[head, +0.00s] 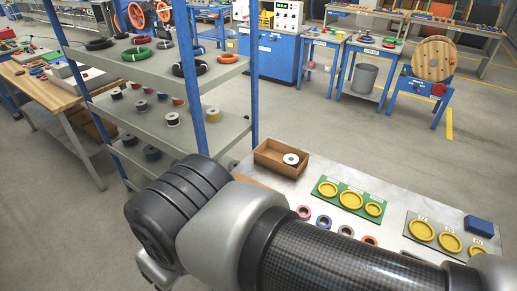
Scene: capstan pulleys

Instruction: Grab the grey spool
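A small grey spool (346,231) lies on the light table in front of my arm, in a row with a pink spool (303,212), a blue spool (323,221) and an orange spool (369,240). My arm passes close in front of this row and hides part of the table. Part of my gripper (152,272) shows at the lower left, below the wrist, away from the row. Its fingertips are mostly hidden, so I cannot see whether it is open or shut.
A cardboard box (268,157) holding a white spool (291,159) stands at the table's back left. A green board (330,203) and a grey board (411,229) carry yellow rings. A blue box (479,226) sits at the right. A blue-posted shelf (203,135) with coils and spools stands left.

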